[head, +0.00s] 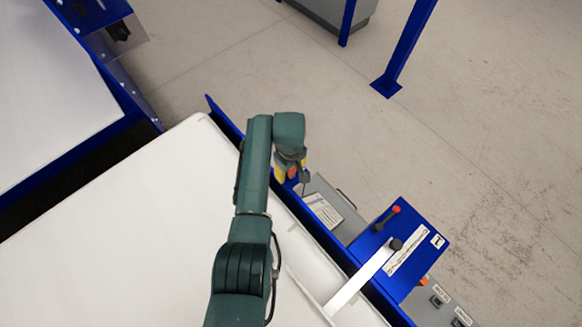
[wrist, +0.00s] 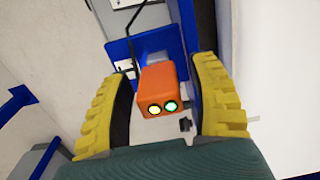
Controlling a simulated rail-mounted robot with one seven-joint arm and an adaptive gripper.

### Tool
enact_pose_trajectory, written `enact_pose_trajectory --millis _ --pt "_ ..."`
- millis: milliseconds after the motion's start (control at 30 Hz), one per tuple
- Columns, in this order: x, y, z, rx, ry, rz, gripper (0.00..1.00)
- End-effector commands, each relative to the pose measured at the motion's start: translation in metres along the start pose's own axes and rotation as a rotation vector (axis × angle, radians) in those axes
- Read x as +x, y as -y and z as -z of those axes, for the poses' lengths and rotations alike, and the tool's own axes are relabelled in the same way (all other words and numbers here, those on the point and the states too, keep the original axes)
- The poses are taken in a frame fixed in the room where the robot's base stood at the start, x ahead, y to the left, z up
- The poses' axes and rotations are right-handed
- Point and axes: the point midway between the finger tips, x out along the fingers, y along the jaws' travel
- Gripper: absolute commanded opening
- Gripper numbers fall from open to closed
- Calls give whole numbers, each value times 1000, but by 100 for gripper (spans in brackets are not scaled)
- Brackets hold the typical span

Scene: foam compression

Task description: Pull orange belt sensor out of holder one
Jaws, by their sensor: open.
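The orange belt sensor (wrist: 160,90) is in the middle of the wrist view, with one yellow and one green light on its near face. A blue holder plate (wrist: 122,50) stands behind it. My gripper (head: 291,170) is over the blue rail at the edge of the white surface in the head view. Its yellow ridged fingers are open, one on each side of the sensor, with visible gaps between them and it. The sensor's far end and its seat in the holder are partly hidden. In the head view the fingers and sensor are too small to tell apart well.
A blue box (head: 382,238) with a red-tipped lever (head: 386,216) and a tag "1" stands to the right of my gripper. A white bar (head: 360,280) reaches from it over the white surface (head: 120,240). Button boxes (head: 437,301) sit at lower right.

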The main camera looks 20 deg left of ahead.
Motion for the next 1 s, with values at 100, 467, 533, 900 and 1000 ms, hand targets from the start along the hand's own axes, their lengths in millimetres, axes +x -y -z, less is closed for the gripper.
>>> enact_pose_trajectory --millis 100,467,533,900,1000 --pt "0 0 0 0 0 0 62" --pt "1 0 0 0 0 0 0" --pt "1 0 0 0 0 0 0" --pt "-6 0 0 0 0 1 0" --pt "-11 0 0 0 0 1 0"
